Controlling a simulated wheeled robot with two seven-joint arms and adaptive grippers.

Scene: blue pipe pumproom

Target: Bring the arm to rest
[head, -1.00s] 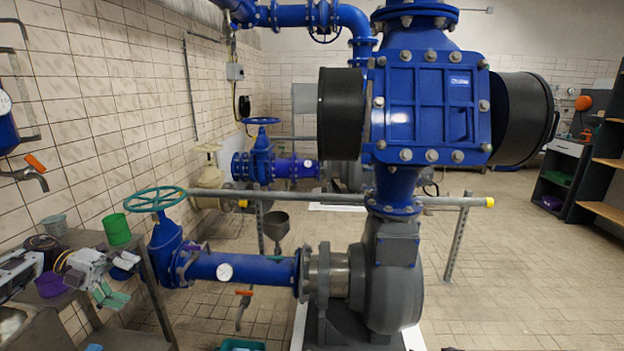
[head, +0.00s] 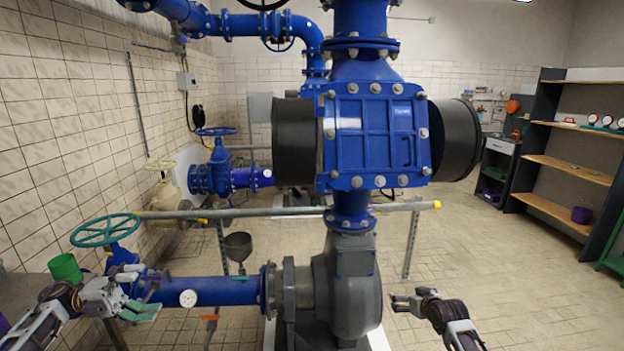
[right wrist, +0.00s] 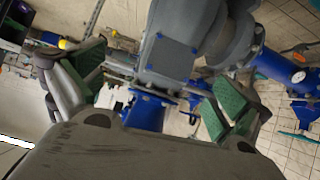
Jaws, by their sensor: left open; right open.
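My left gripper (head: 139,296) is at the lower left of the head view, in front of the blue pipe with the white gauge. It is open, with nothing visible between its fingers. My right gripper (head: 402,300) is at the lower right of the head view, beside the grey pump casing (head: 352,290) and apart from it in the picture. In the right wrist view its green-padded fingers (right wrist: 150,98) are spread wide with nothing held. The pump casing (right wrist: 182,65) shows beyond them.
A teal handwheel (head: 105,230) and a green cup (head: 65,268) are near my left arm. A grey rail (head: 290,212) with a yellow end crosses behind the pump. Shelves (head: 570,170) stand at the right. Floor (head: 480,250) between pump and shelves is clear.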

